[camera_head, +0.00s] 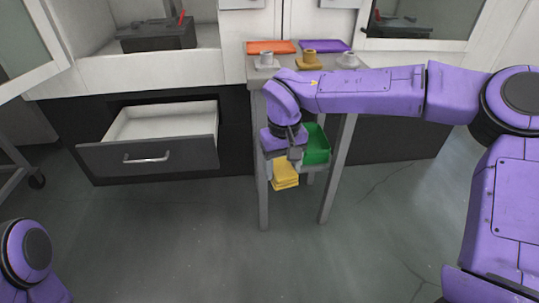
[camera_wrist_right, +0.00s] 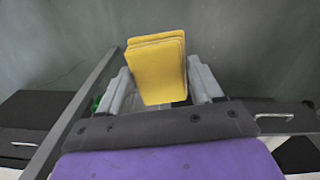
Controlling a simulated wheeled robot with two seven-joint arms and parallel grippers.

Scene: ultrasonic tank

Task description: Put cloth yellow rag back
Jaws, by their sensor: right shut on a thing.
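The yellow rag (camera_head: 285,174) is a folded cloth hanging below my right gripper (camera_head: 292,152), in front of the small table's legs. In the right wrist view the rag (camera_wrist_right: 158,72) sits between the two grey fingers of my right gripper (camera_wrist_right: 163,82), which is shut on it. The rag hangs in the air, apart from the floor. My left gripper is out of view; only a purple part of my left arm shows at the lower left.
A green bin (camera_head: 317,145) is beside my right gripper, under the small table (camera_head: 256,77). Orange (camera_head: 271,47) and purple (camera_head: 326,45) trays and several cups stand on its top. An open, seemingly empty drawer (camera_head: 150,153) juts out at the left. The front floor is clear.

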